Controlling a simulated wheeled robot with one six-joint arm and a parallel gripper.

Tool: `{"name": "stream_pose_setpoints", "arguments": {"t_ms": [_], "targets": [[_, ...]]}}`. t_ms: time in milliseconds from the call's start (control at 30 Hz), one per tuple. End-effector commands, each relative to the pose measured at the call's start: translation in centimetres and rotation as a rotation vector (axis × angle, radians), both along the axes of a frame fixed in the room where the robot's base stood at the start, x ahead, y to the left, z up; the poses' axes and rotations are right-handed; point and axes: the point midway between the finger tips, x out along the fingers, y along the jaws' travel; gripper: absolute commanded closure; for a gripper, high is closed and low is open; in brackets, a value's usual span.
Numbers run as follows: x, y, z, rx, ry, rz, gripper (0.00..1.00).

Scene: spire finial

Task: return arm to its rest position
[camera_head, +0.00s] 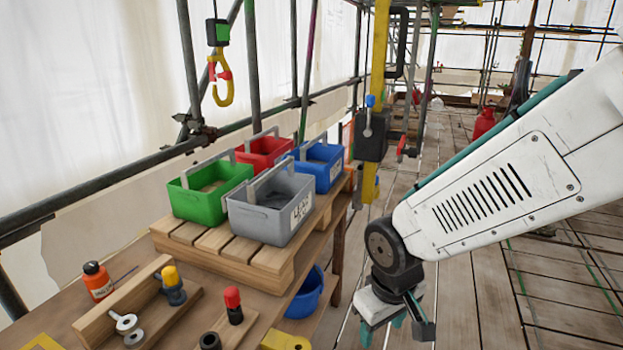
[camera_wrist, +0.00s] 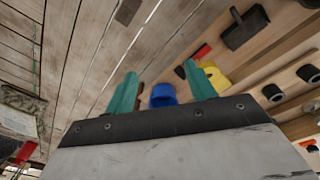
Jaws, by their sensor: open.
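My white arm comes in from the right in the head view. My gripper (camera_head: 392,328) hangs at its end, low in the picture, to the right of the workbench and over the plank floor. In the wrist view my gripper (camera_wrist: 160,88) shows two teal fingers set wide apart. It is open, with nothing between the fingers. The blue bucket beyond shows in the gap only as background. The fingertips are partly cut off by the lower edge in the head view.
The workbench (camera_head: 205,285) holds a pallet with green (camera_head: 205,200), grey (camera_head: 275,215), red and blue (camera_head: 330,172) bins. A blue bucket (camera_head: 305,298) sits below the bench edge. A yellow post (camera_head: 378,80) stands behind my arm. A yellow hook (camera_head: 222,90) hangs at left.

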Motion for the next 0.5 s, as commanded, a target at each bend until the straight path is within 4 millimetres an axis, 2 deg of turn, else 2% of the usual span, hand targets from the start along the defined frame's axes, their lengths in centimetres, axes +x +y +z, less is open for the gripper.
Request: {"name": "stream_pose_setpoints", "arguments": {"t_ms": [33,200,400,500], "targets": [[-1.2,-2.0,2.0,-0.010,0.027,-0.052,0.45],[-6.2,-7.3,7.3,-0.030,0.124,-0.200,0.45],[-11.4,-11.4,12.0,0.002,0.139,-0.358,0.45],[-12.5,-12.6,13.6,0.031,0.081,-0.420,0.45]]}}
